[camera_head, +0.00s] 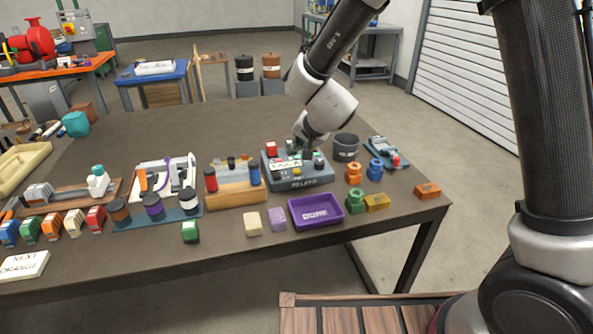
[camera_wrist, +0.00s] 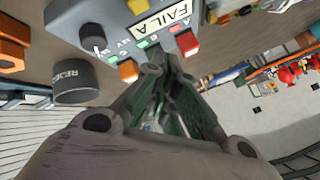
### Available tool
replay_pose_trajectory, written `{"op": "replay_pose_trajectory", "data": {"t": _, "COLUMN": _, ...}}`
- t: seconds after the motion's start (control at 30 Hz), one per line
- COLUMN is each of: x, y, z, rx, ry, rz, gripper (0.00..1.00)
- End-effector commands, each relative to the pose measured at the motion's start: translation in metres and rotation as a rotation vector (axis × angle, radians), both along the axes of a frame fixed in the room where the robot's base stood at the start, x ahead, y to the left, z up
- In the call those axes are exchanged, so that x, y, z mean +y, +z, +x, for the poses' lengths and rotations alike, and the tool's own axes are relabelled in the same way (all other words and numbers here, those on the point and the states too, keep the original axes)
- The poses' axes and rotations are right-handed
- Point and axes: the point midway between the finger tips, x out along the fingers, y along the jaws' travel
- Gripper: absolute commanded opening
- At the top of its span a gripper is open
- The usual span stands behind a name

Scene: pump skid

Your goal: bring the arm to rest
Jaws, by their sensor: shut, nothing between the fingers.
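My gripper (camera_head: 300,146) is shut and empty, at the end of my arm, which reaches down from the top of the head view. It is at the back edge of the grey relays box (camera_head: 297,183), which carries coloured blocks and a label. In the wrist view my gripper's closed fingers (camera_wrist: 158,72) point at the box's edge, close to a red block (camera_wrist: 187,43) and the "FAIL A" label (camera_wrist: 160,20). I cannot tell whether the fingertips touch the box.
A dark reject cup (camera_head: 346,147) stands right of the box. A purple "DONE" tray (camera_head: 316,212) lies in front. A wooden rack with coloured cylinders (camera_head: 235,192) is to the left. Orange and blue parts stand at the right. The table's back middle (camera_head: 190,125) is clear.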

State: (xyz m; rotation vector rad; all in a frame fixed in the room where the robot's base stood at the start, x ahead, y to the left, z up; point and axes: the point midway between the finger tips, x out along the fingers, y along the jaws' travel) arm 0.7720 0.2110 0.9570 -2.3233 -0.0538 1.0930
Motion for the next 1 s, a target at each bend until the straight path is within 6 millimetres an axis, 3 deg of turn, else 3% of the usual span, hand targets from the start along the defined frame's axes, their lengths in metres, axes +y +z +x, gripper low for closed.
{"op": "replay_pose_trajectory", "data": {"t": 0.23, "x": 0.012, "y": -0.01, "z": -0.016, "rx": 0.074, "ry": 0.074, "rz": 0.019, "gripper": 0.0}}
{"op": "replay_pose_trajectory", "data": {"t": 0.37, "x": 0.015, "y": -0.032, "z": -0.061, "rx": 0.215, "ry": 0.256, "rz": -0.021, "gripper": 0.0}}
{"op": "replay_pose_trajectory", "data": {"t": 0.47, "x": -0.002, "y": -0.022, "z": -0.101, "rx": 0.309, "ry": 0.415, "rz": -0.065, "gripper": 0.0}}
{"op": "replay_pose_trajectory", "data": {"t": 0.67, "x": -0.081, "y": 0.023, "z": -0.158, "rx": 0.427, "ry": 0.596, "rz": -0.174, "gripper": 0.0}}
{"op": "replay_pose_trajectory", "data": {"t": 0.83, "x": -0.178, "y": 0.069, "z": -0.208, "rx": 0.486, "ry": 0.646, "rz": -0.305, "gripper": 0.0}}
{"op": "replay_pose_trajectory", "data": {"t": 1.0, "x": -0.275, "y": 0.11, "z": -0.261, "rx": 0.496, "ry": 0.582, "rz": -0.438, "gripper": 0.0}}
